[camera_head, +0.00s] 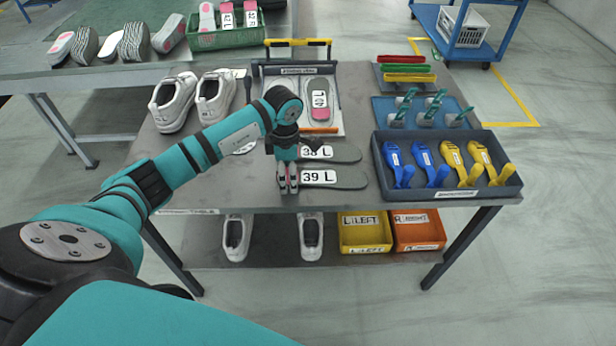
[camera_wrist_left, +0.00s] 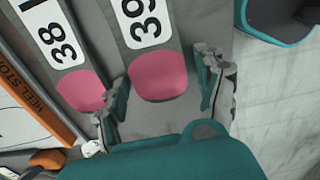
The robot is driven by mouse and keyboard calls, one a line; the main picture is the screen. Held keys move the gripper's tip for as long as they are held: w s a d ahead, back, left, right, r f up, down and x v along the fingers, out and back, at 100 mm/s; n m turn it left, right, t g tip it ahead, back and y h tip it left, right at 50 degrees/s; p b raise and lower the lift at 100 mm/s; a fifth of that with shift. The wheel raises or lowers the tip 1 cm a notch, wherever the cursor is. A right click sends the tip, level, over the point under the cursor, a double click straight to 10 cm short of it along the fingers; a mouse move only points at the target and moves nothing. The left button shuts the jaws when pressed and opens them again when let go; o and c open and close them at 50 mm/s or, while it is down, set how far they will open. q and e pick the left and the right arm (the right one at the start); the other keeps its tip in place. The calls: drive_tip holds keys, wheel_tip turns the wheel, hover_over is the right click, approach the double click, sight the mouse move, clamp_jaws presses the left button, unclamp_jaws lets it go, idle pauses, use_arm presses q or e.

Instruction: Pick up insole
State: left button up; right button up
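The grey insole labelled 39 L (camera_head: 345,178) lies on the table near its front edge. In the left wrist view its pink heel (camera_wrist_left: 158,78) shows. The insole labelled 38 L (camera_head: 346,153) lies just behind it; its pink heel (camera_wrist_left: 80,90) also shows in the left wrist view. My left gripper (camera_head: 288,184) points down over the heel end of the 39 L insole and hides part of it in the head view. In the left wrist view the left gripper (camera_wrist_left: 166,92) is open, with its fingers apart on both sides of the 39 heel. My right gripper is out of view.
A fixture tray (camera_head: 338,115) holding an insole marked 40 (camera_head: 319,95) stands behind. White shoes (camera_head: 174,98) sit at the left. A dark tray (camera_head: 455,193) of blue and yellow tools stands at the right. Yellow (camera_head: 365,236) and orange (camera_head: 418,232) bins are on the lower shelf.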

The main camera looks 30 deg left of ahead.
use_arm(q)
drive_tip(key=c, duration=0.8)
drive_tip(key=shift+r, duration=0.1)
